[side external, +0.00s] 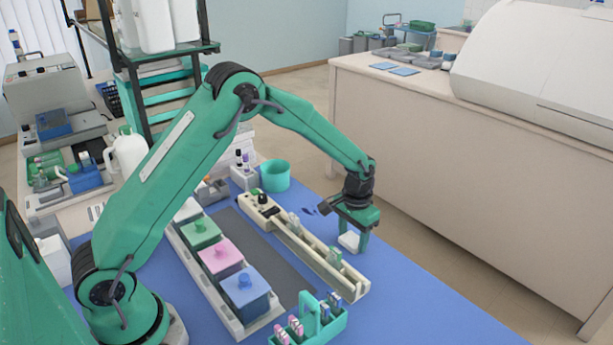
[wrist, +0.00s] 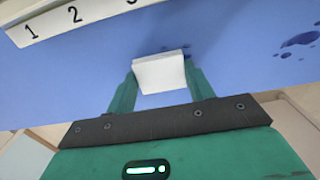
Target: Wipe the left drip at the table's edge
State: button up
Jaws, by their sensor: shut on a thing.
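My gripper (side external: 352,238) is shut on a small white block (side external: 349,241), a pad or folded wipe, low over the blue table mat near the table's far edge. In the wrist view the white block (wrist: 160,72) sits between the two green fingers. Dark blue drips (wrist: 298,42) lie on the mat to the right of the block in the wrist view, apart from it. They show as small dark marks (side external: 310,211) left of my gripper in the side view. A faint dark mark shows just above the block in the wrist view. I cannot tell whether the block touches the mat.
A cream slide rail (side external: 350,289), numbered in the wrist view (wrist: 52,22), runs close beside the block. A row of lidded staining jars (side external: 245,290), a teal cup (side external: 275,175) and a teal slide carrier (side external: 325,325) stand around. The mat's near right is clear.

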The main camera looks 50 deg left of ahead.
jog(key=shift+a, duration=0.5)
jog(key=shift+a+f, duration=0.2)
jog(key=shift+a, duration=1.3)
jog(key=shift+d, duration=1.85)
jog(key=shift+d+r, duration=0.2)
jog(key=shift+r, duration=3.95)
